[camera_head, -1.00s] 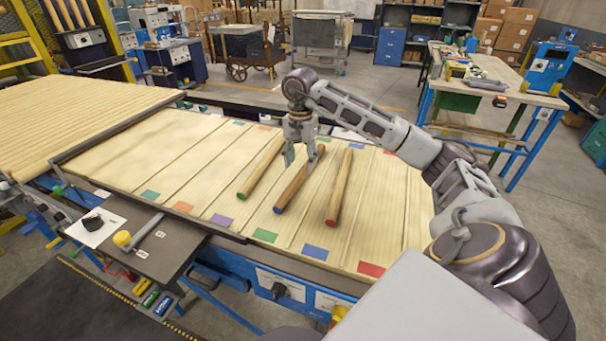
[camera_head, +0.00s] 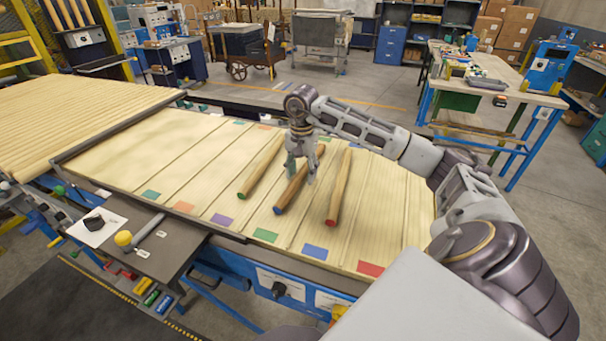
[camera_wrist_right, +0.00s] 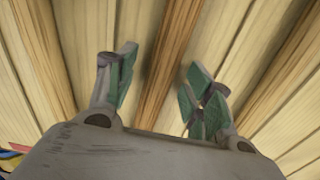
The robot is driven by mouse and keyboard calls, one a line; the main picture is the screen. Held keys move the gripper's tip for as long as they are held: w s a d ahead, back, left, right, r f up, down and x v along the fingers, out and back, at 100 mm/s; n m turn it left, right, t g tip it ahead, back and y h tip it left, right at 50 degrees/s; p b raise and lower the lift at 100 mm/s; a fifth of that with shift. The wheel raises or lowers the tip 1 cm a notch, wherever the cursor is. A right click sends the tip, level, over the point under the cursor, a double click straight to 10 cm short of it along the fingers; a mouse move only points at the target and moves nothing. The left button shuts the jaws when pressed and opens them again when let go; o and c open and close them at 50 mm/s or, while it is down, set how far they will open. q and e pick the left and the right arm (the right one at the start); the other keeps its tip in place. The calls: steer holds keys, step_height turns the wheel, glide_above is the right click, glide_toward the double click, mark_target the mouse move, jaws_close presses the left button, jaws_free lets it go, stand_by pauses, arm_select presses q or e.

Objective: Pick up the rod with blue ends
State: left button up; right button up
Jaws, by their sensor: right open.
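The rod with blue ends (camera_head: 290,192) lies on the slatted wooden table, between two other rods. Its near blue end faces the front, and its middle is partly hidden by my gripper. My right gripper (camera_head: 301,172) is open over this rod, pointing down, with a finger toward each side of it. In the right wrist view, the rod (camera_wrist_right: 168,60) runs between the two open green fingertips (camera_wrist_right: 162,80). I cannot tell how much height is left between fingertips and rod. My left gripper is not in view.
A rod with a green end (camera_head: 260,170) lies close on the left, and a rod with a red end (camera_head: 339,187) on the right. Coloured patches such as a purple one (camera_head: 221,220) mark the board's edges. The slats further left are clear.

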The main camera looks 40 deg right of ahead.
mark_target(302, 171)
jaws_close()
steer(key=shift+r, duration=0.15)
stand_by(0.4)
step_height(302, 171, up, 10)
stand_by(0.8)
stand_by(0.4)
